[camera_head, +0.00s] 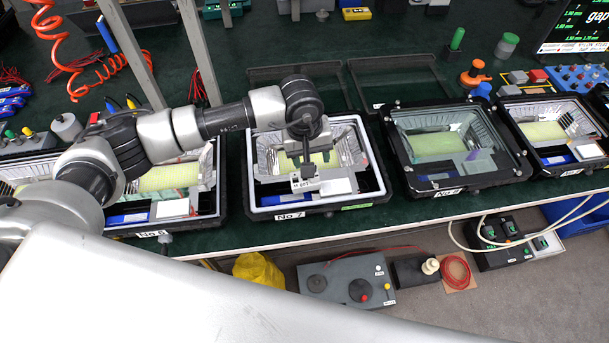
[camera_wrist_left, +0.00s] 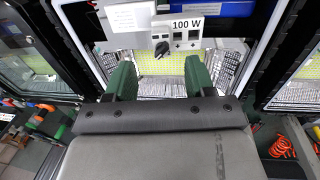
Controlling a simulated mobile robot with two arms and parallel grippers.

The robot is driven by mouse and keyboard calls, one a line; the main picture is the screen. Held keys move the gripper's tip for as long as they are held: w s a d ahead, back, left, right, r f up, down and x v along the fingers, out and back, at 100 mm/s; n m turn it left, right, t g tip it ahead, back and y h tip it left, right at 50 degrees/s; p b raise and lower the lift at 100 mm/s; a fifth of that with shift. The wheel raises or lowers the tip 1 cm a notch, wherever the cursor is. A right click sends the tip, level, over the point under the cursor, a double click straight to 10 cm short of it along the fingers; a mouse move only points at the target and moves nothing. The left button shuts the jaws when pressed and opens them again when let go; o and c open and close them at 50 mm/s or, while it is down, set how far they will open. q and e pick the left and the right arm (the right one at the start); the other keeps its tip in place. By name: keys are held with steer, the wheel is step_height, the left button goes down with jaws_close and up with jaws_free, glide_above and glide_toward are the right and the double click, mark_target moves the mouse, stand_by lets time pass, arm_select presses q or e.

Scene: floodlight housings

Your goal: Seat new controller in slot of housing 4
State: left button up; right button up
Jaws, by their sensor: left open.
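My left gripper (camera_head: 312,157) is over the open housing labelled No 7 (camera_head: 262,211). Its green fingers are apart with nothing between them, as the left wrist view (camera_wrist_left: 158,68) also shows. A light grey controller (camera_head: 304,184) sits at the front part of housing No 7. In the left wrist view the controller (camera_wrist_left: 188,32), marked 100 W, lies just beyond the fingertips, apart from them. I cannot tell whether it is seated in a slot. No label for housing 4 is readable. My right gripper is not in view.
An open housing (camera_head: 210,218), its label unclear, stands left of No 7. A glass-covered housing (camera_head: 397,160) and another housing (camera_head: 533,160) stand to the right. A white block (camera_head: 338,186) and blue box (camera_head: 289,198) lie beside the controller. Orange coiled hose (camera_head: 72,65) hangs at the back left.

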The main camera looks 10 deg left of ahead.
arm_select(q)
steer(key=shift+d+f, duration=0.1)
steer(key=shift+f, duration=0.7)
steer(key=shift+w+f+p, duration=0.1)
steer(key=shift+f+p, duration=0.2)
steer(key=shift+p, duration=0.1)
steer(key=f, duration=0.1)
steer(key=f+p, duration=0.1)
steer(key=f, duration=0.1)
steer(key=shift+w+d+f+p, duration=0.1)
steer(key=shift+d+f+p, duration=0.1)
steer(key=shift+f+p, duration=0.1)
steer(key=shift+w+f, duration=0.1)
steer(key=shift+f, duration=0.35)
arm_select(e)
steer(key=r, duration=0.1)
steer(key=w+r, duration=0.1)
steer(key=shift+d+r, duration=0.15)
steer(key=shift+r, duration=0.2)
arm_select(q)
steer(key=c, duration=0.9)
jaws_close()
steer(key=shift+r, duration=0.1)
